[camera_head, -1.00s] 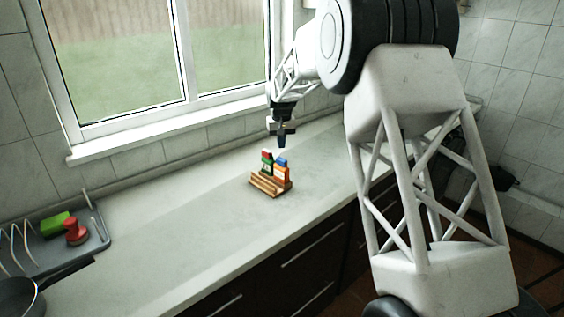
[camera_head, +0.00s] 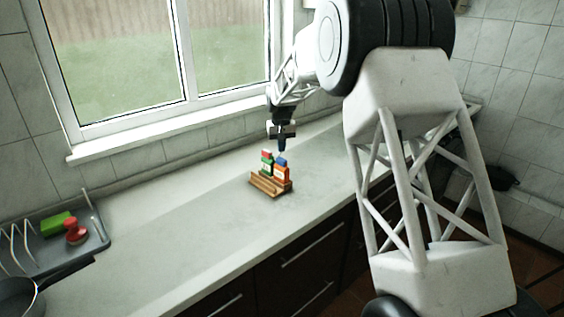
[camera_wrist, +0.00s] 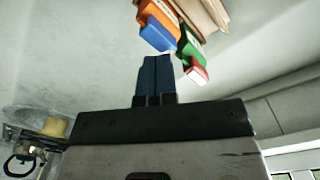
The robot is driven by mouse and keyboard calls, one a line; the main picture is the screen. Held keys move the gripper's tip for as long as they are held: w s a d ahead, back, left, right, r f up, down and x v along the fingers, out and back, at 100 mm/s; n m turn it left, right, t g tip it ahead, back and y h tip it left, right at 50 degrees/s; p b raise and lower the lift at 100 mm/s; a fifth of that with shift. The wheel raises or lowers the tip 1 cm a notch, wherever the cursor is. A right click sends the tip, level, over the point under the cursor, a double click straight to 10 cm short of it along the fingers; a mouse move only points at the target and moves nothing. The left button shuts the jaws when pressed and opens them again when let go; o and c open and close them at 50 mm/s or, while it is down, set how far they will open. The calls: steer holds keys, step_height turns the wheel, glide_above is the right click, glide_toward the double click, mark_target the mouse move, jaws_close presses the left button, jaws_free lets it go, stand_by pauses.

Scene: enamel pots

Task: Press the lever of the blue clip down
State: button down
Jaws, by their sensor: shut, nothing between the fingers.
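The blue clip (camera_head: 281,160) sits on top of an orange packet (camera_head: 281,174), which stands in a wooden holder (camera_head: 266,188) on the counter. In the wrist view the blue clip (camera_wrist: 155,38) is just beyond my fingertips. Its lever is too small to make out. My gripper (camera_head: 282,148) points down, with its dark fingertips just above the blue clip; I cannot tell if they touch. In the wrist view my gripper (camera_wrist: 156,62) has its two fingers together, with nothing between them.
A green packet (camera_head: 266,168) with a red top (camera_head: 266,154) stands close beside the orange one. A grey dish rack (camera_head: 97,240) with a green sponge (camera_head: 56,223) and a red object (camera_head: 76,234) is far left, near a dark pan (camera_head: 20,296). The counter between is clear.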

steer(key=shift+f, duration=0.8)
steer(key=shift+r, duration=0.15)
stand_by(0.6)
steer(key=shift+r, duration=3.4)
